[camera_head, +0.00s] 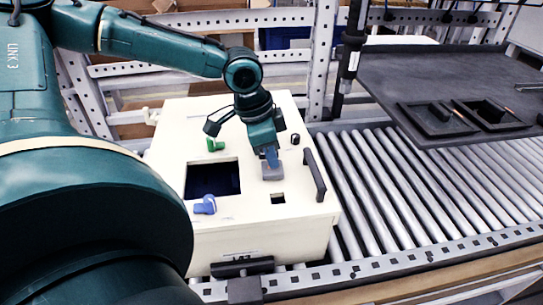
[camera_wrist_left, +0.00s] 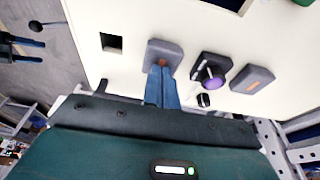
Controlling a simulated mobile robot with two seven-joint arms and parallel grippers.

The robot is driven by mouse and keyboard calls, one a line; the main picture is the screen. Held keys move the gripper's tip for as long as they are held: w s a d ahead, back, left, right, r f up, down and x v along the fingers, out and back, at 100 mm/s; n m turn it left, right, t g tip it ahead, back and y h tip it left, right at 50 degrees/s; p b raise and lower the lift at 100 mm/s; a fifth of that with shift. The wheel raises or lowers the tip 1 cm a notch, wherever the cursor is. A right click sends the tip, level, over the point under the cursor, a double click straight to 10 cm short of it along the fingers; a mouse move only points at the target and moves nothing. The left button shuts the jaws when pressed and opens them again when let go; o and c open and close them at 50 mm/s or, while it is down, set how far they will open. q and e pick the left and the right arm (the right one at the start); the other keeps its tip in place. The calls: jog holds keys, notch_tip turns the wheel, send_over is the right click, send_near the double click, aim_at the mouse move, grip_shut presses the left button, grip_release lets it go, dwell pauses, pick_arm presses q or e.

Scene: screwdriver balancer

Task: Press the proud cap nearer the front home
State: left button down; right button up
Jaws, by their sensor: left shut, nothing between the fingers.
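A cream box (camera_head: 225,227) carries grey caps with orange marks. One grey cap (camera_head: 272,173) lies directly under my left gripper (camera_head: 271,158); it also shows in the left wrist view (camera_wrist_left: 168,46). My left gripper is shut and empty, its blue fingertips (camera_wrist_left: 161,70) at this cap's edge; I cannot tell whether they touch. A second grey cap (camera_wrist_left: 252,78) sits farther back, past a purple knob (camera_wrist_left: 211,75); the arm hides it in the head view. How proud each cap stands is unclear. My right gripper (camera_wrist_left: 38,49) appears at the left wrist view's edge, fingers apart.
The box top also has a dark opening (camera_head: 212,180), a small square hole (camera_head: 277,198), a green knob (camera_head: 215,145), a blue knob (camera_head: 205,206) and a black handle (camera_head: 314,174). Rollers (camera_head: 400,200) run right of it. A dark tray table (camera_head: 400,75) stands at back right.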

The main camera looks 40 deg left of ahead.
dwell(0.3)
pick_arm(q)
jog(key=shift+f, duration=0.3)
dwell(0.6)
jog(key=shift+r, duration=0.1)
notch_tip(320, 180, up, 5)
jog(key=p, duration=0.5)
dwell(0.4)
